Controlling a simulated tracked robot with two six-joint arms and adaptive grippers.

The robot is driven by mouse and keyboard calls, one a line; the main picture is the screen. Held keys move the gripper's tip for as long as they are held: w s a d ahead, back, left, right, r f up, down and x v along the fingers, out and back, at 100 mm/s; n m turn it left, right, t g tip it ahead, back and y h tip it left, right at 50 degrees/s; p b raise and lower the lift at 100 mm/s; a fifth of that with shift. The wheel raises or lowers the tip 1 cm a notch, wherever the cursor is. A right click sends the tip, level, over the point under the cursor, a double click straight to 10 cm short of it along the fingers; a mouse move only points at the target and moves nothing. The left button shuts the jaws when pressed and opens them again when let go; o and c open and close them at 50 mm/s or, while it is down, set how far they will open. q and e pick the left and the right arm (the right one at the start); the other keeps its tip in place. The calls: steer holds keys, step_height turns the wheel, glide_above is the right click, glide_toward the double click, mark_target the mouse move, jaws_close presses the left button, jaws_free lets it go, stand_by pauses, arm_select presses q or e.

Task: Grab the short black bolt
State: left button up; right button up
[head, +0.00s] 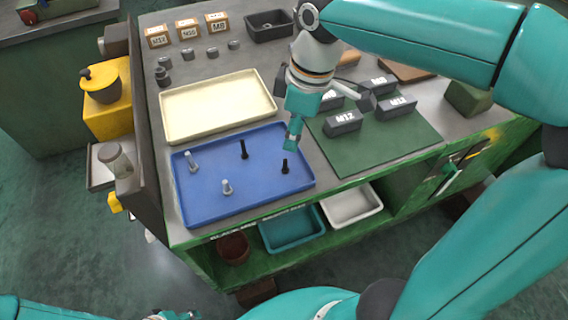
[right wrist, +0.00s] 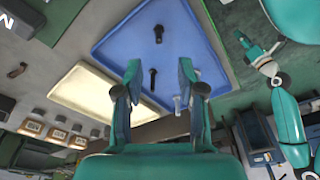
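The short black bolt (head: 285,167) stands upright on the blue tray (head: 205,208), near its right edge. It also shows in the right wrist view (right wrist: 158,33), beyond the fingertips. A longer black bolt (head: 243,149) and two silver bolts (head: 192,162) (head: 227,187) share the tray. My right gripper (head: 292,143) hangs over the tray's right side, just above and behind the short bolt in the picture. In the right wrist view its fingers (right wrist: 159,80) are apart with nothing held. My left gripper (head: 175,315) shows only partly at the bottom edge; its fingers are unclear.
A cream tray (head: 215,105) lies behind the blue one. A green mat (head: 375,150) with dark labelled blocks (head: 343,123) lies to the right. Small labelled boxes (head: 188,29) and a black bin (head: 269,25) stand at the back. Bins (head: 292,228) sit on the shelf below.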

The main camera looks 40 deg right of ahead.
mark_target(286, 160)
steer(key=f, duration=0.3)
steer(key=w+f, duration=0.1)
steer(key=f, duration=0.3)
steer(key=a+f, duration=0.1)
steer(key=f, duration=0.2)
steer(key=shift+w+f, duration=0.15)
steer(key=shift+w, duration=0.1)
jaws_close()
